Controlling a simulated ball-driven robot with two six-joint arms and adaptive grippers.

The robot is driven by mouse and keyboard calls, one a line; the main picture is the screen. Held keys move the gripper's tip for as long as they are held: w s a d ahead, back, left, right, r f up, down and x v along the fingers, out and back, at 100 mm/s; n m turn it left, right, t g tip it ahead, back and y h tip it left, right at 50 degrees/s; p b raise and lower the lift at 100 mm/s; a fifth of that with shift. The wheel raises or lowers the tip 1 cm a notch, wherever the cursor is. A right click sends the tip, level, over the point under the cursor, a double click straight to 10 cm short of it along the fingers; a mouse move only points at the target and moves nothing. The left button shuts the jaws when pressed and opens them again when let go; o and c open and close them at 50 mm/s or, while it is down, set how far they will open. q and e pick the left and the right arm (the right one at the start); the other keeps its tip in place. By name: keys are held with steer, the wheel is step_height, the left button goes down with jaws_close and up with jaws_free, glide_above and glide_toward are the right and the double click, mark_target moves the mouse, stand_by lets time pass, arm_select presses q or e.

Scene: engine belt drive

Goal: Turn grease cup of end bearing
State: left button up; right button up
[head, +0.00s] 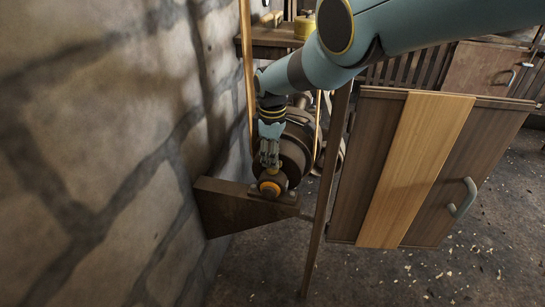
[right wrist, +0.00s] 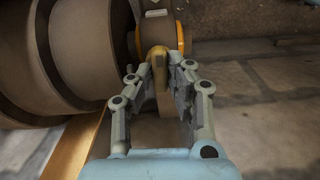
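The end bearing (head: 272,187) sits on a dark wooden wall bracket, with an orange ring on its face. The brass grease cup (right wrist: 158,58) stands on the bearing in the right wrist view. My right gripper (head: 268,166) points down at the top of the bearing in the head view. In the right wrist view its two fingers (right wrist: 160,80) are on either side of the cup with their tips close to it. Whether they touch it is not clear. The head view hides the cup behind the fingers. My left gripper is not in view.
Large stepped pulleys (right wrist: 80,50) stand right beside the gripper, with a belt (right wrist: 75,150) near them. The bracket (head: 235,205) juts from the stone wall (head: 90,150). A wooden panel with a handle (head: 415,170) stands to the right.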

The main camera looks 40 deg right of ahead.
steer(key=shift+m, duration=0.3)
jaws_close()
steer(key=m, duration=0.3)
steer(key=shift+m, duration=0.4)
steer(key=m, duration=0.4)
steer(key=shift+m, duration=0.3)
steer(key=m, duration=0.4)
steer(key=shift+f+m, duration=0.1)
steer(key=shift+m, duration=1.9)
steer(key=o, duration=0.8)
jaws_free()
steer(key=shift+c, duration=0.2)
steer(key=shift+w+d+r, duration=0.1)
steer(key=shift+w+r, duration=0.05)
steer(key=shift+r, duration=0.7)
step_height(320, 180, up, 10)
steer(key=shift+r, duration=0.2)
